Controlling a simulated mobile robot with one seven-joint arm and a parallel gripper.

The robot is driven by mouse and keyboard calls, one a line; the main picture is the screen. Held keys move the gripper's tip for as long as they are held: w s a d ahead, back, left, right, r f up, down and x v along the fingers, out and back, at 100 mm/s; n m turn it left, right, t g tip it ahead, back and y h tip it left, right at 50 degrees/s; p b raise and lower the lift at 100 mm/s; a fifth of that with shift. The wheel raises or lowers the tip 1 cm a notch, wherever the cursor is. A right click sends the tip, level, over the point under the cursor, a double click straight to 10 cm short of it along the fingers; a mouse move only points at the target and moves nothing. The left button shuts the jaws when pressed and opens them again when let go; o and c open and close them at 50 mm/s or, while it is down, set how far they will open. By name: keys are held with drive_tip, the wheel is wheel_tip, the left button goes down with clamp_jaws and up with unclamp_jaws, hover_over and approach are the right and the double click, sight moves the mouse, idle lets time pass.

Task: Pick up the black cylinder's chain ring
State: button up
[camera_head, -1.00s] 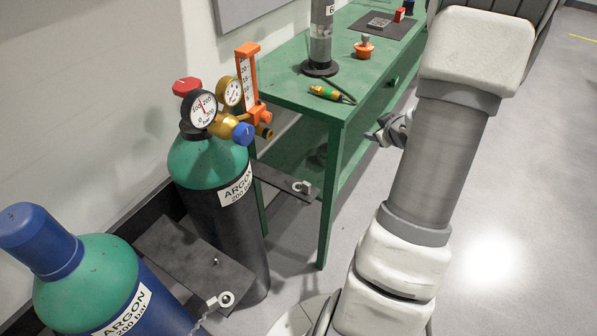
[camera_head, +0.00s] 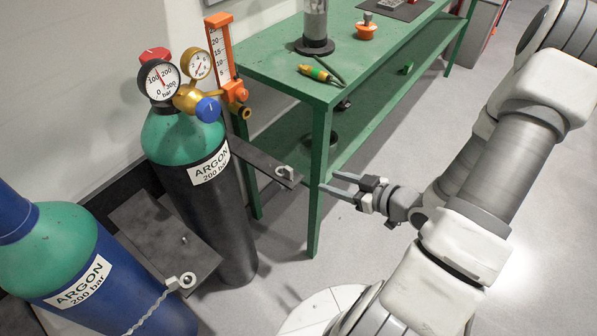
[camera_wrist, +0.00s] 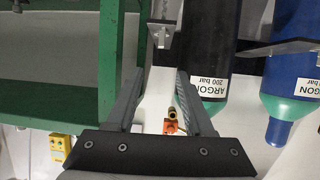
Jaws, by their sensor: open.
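The black cylinder (camera_head: 215,220) stands upright with a green shoulder and an ARGON label; it also shows in the wrist view (camera_wrist: 217,35). A small pale ring (camera_head: 284,172) is at the end of the dark bracket (camera_head: 258,160) to its right. In the wrist view, the bracket end (camera_wrist: 160,35) lies beyond my fingers; the ring is too small to make out clearly there. I see no chain on the black cylinder. My gripper (camera_head: 328,181) is open and empty, fingers pointing left, right of the ring and apart from it in the picture.
The green bench (camera_head: 290,75) stands behind, its front leg (camera_head: 318,185) close to my fingers. The blue cylinder (camera_head: 95,280) has its own bracket, ring (camera_head: 188,281) and chain (camera_head: 145,315). A gauge regulator (camera_head: 190,98) tops the black cylinder.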

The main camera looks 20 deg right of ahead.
drive_tip(key=b, duration=0.3)
approach(287, 167)
drive_tip(key=x, duration=0.4)
drive_tip(key=shift+f, duration=0.2)
drive_tip(key=shift+r+b+x, duration=0.2)
drive_tip(key=shift+b+x, duration=1.1)
drive_tip(key=shift+x, duration=1.85)
clamp_jaws()
drive_tip(key=shift+w, duration=0.1)
